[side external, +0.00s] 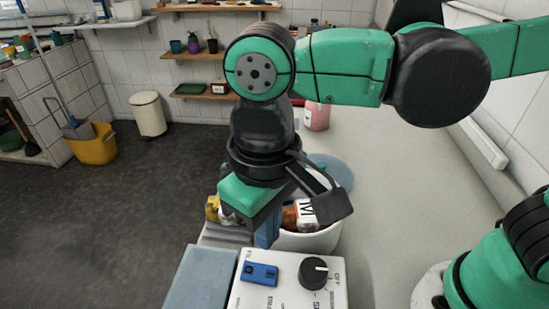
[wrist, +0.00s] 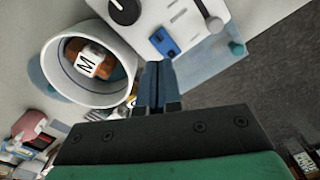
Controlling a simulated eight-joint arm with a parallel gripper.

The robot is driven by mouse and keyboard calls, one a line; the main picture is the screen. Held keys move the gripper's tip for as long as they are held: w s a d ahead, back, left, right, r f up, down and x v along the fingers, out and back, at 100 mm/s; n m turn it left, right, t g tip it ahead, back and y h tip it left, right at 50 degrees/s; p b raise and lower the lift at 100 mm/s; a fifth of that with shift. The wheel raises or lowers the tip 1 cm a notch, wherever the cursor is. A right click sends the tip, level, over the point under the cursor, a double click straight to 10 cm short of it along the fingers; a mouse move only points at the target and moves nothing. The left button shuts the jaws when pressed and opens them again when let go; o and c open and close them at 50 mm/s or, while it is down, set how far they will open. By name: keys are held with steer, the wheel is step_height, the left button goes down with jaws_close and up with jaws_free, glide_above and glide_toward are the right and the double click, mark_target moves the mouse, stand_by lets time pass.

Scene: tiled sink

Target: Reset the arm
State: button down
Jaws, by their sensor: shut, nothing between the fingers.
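My gripper (wrist: 155,70) is shut with nothing between its two blue-grey fingers in the wrist view. In the side external view my gripper (side external: 268,238) points down behind the white panel (side external: 292,289), and part of it is hidden by my wrist. The white panel has a black knob (side external: 314,271) and a blue switch (side external: 259,274). A white bowl (wrist: 127,89) stands beside the fingers, with a brown item bearing a white label with a letter M (wrist: 91,60) inside it.
A grey-blue flat surface (side external: 199,283) lies left of the panel. A pink bottle (side external: 316,117) stands far back on the pale counter (side external: 375,170). A yellow bucket (side external: 94,149) and a white bin (side external: 148,114) stand on the dark floor. Shelves line the back wall.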

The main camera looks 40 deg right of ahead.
steer(key=shift+d, duration=0.1)
steer(key=w+d+f+m+t, duration=0.1)
steer(key=w+d+t, duration=0.1)
steer(key=d, duration=0.7)
steer(key=w+d+m+t, duration=0.2)
steer(key=d+t, duration=0.3)
steer(key=d, duration=0.5)
steer(key=shift+w+d+f, duration=0.15)
steer(key=shift+w+f, duration=0.2)
steer(key=shift+w, duration=0.45)
